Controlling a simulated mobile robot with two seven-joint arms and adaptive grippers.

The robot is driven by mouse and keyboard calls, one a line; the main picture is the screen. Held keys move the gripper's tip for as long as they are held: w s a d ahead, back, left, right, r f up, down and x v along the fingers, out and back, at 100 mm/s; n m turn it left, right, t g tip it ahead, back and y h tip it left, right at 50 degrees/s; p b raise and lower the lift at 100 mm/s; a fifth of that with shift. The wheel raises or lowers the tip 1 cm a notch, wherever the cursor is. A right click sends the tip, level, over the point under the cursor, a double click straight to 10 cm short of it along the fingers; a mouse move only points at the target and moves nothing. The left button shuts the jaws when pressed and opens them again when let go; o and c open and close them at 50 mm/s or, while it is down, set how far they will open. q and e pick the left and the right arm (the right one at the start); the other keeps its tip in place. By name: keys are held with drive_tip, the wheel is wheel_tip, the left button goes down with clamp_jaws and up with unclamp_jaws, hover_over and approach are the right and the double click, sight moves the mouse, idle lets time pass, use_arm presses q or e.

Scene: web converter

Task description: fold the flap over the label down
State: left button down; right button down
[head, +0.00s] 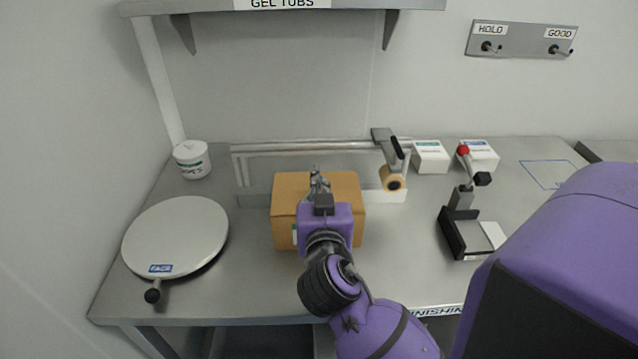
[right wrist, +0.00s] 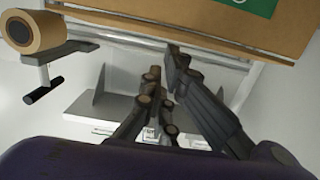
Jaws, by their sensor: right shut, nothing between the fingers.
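A brown cardboard box (head: 285,190) stands on the steel table in the middle of the head view. A white and green label (head: 294,236) shows in part on its near side, left of my arm. My right gripper (head: 319,178) is over the box top, shut and empty. My arm hides much of the box's near side and middle. In the right wrist view, brown cardboard (right wrist: 210,14) with a green patch (right wrist: 258,4) fills the top edge, beyond the fingers (right wrist: 160,88). I cannot make out a separate flap or its angle. My left gripper is not in view.
A tape roll (head: 393,179) on a holder stands behind the box to the right. A round turntable (head: 177,235) and a white tub (head: 192,160) are at left. A red-knobbed stand (head: 463,205) and two white boxes (head: 430,157) are at right.

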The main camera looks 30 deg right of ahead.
drive_tip(key=shift+w+d+f, duration=0.2)
drive_tip(key=shift+w+f, duration=0.05)
drive_tip(key=shift+f, duration=0.5)
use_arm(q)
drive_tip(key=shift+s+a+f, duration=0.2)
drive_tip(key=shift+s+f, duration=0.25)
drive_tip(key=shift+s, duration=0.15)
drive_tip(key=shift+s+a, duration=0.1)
use_arm(e)
drive_tip(key=shift+w, duration=0.1)
